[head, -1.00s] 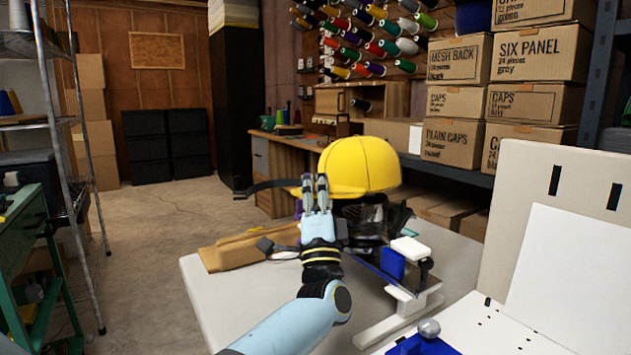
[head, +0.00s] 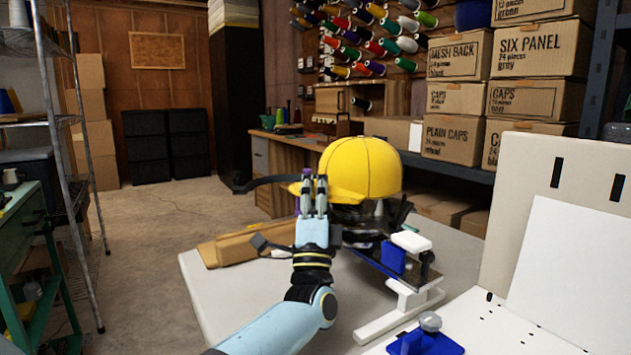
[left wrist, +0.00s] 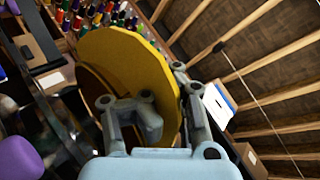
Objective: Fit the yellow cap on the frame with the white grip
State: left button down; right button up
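The yellow cap (head: 362,166) sits crown up over a dark frame (head: 362,218) on the pale table. I cannot tell how far down it is seated. A white grip (head: 411,242) is at the near right of this hardware, above a blue block (head: 392,258) and a white stand (head: 400,312). My left gripper (head: 313,192) is at the cap's near left edge. In the left wrist view its fingers (left wrist: 160,105) lie on either side of the yellow cap's edge (left wrist: 128,62), closed on it. My right gripper is not in view.
A black strap (head: 268,183) and a brown flat piece (head: 235,247) are left of the cap. A purple piece (left wrist: 18,158) shows in the left wrist view. A blue clamp with a grey knob (head: 428,340) and a pale upright panel (head: 560,220) are at right. The table's near left is clear.

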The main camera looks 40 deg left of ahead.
pick_arm(q)
jog(key=shift+f, duration=0.25)
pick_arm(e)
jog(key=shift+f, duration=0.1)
pick_arm(q)
jog(key=shift+f, duration=0.1)
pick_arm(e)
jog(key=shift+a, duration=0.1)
pick_arm(q)
jog(key=shift+f+b, duration=0.3)
jog(key=shift+b, duration=0.05)
jog(key=shift+f, duration=0.3)
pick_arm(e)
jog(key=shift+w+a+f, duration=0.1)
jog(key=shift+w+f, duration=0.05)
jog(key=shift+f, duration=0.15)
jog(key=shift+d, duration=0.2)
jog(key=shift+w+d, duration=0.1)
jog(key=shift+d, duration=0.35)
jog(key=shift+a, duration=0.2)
